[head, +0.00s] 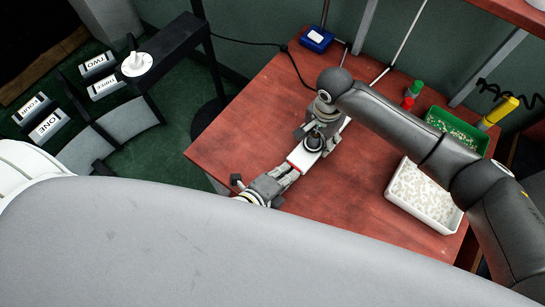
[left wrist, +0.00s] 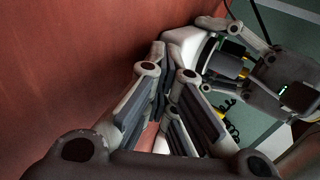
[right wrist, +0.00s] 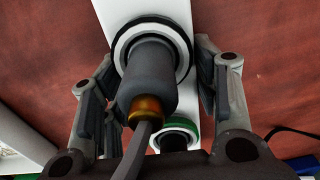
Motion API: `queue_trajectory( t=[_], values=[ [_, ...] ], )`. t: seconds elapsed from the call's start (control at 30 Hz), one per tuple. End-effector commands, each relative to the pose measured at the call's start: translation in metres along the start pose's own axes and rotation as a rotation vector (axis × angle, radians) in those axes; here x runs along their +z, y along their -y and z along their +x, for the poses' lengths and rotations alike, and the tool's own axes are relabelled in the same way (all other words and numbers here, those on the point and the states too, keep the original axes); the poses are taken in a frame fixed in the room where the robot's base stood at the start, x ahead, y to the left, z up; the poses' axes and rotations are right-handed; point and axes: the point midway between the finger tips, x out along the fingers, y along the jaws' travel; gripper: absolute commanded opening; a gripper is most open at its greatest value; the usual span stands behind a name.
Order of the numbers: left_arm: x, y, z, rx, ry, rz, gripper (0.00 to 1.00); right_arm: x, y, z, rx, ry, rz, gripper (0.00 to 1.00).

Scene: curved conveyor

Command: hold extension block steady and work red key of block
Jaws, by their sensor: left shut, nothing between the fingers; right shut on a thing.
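The white extension block (head: 305,156) lies on the red-brown table. A dark plug with a brass ring (right wrist: 146,107) and a cord is seated in it, and a green-ringed socket (right wrist: 175,134) shows nearby. My right gripper (head: 314,140) is shut on the block, with a finger along each side in the right wrist view (right wrist: 160,95). My left gripper (head: 291,172) is shut and empty, its fingertips at the block's near end. A small red patch, apparently the red key (head: 291,166), shows by these fingertips, partly hidden. The left wrist view shows the block's white end (left wrist: 187,40) just beyond the fingers.
A white tray of pale pieces (head: 425,195), a green tray (head: 458,130) and red and green bottles (head: 411,95) stand at the table's right. A blue box (head: 317,40) sits at the back, near a black cable. Labelled boxes (head: 50,126) are at far left.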

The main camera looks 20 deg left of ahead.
Motion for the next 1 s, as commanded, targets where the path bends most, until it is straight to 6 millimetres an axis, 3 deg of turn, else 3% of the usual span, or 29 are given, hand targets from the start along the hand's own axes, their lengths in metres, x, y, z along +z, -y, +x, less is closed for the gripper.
queue_trajectory(
  t=[0.03, 0.27, 0.47, 1.0],
  values=[
    [0.001, 0.003, 0.002, -0.008, 0.002, 0.000, 0.00, 0.014, 0.004, 0.002, -0.004, 0.027, -0.017, 0.17],
    [0.001, -0.006, -0.012, -0.005, 0.001, -0.001, 0.00, 0.015, 0.003, 0.002, -0.003, 0.028, -0.017, 0.17],
    [-0.001, -0.022, -0.039, 0.001, 0.000, -0.001, 0.00, 0.012, 0.002, 0.002, -0.002, 0.025, -0.013, 0.17],
    [0.000, -0.021, -0.117, 0.002, 0.000, -0.002, 0.00, 0.006, 0.000, 0.002, 0.001, 0.015, -0.005, 0.17]
  ],
)
